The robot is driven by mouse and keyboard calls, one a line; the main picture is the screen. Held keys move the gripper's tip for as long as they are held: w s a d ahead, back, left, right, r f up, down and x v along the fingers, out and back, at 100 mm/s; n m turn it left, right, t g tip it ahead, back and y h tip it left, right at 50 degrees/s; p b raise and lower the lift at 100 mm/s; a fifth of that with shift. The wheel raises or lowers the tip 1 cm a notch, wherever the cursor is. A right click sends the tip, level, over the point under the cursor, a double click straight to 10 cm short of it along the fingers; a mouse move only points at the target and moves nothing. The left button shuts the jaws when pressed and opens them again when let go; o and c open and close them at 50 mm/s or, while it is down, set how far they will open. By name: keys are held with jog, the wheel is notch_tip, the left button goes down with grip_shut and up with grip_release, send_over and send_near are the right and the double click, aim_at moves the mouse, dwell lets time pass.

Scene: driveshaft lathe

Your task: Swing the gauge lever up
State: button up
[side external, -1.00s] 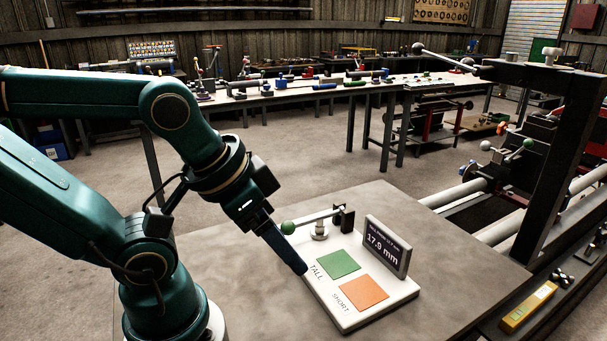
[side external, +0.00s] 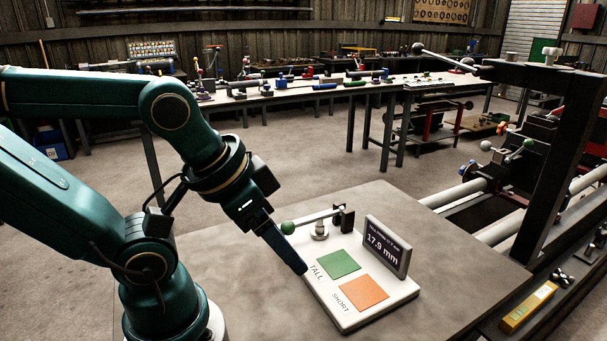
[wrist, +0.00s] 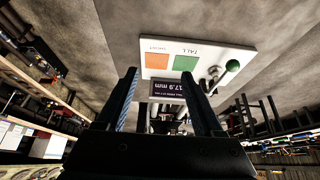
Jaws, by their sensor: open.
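The gauge lever (side external: 312,217) is a thin metal bar with a green ball knob (side external: 288,227) on its left end. It lies low and close to level, on a round metal post at the back of the white gauge board (side external: 345,322). In the wrist view the green knob (wrist: 232,65) is at the right of the board. A black block (side external: 343,219) stands at the lever's other end. My gripper (side external: 303,270) points down at the board's left edge, in front of the knob and apart from it in the picture. In the wrist view its two fingers (wrist: 158,85) are spread and empty.
The board has a green TALL square (side external: 338,264), an orange SHORT square (side external: 363,293) and an upright display (side external: 386,247) reading 17.9 mm. A black frame (side external: 560,150) and lathe parts stand at the right.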

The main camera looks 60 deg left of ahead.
dwell(0.5)
jog(key=n+g+h, duration=0.2)
jog(key=g, duration=0.3)
send_over(286, 222)
jog(key=a, duration=0.1)
notch_tip(286, 222, down, 5)
jog(key=shift+f, duration=0.45)
jog(key=shift+d+f, duration=0.2)
jog(key=shift+f, duration=0.9)
jog(key=shift+d+f, duration=0.2)
jog(key=shift+f, duration=0.9)
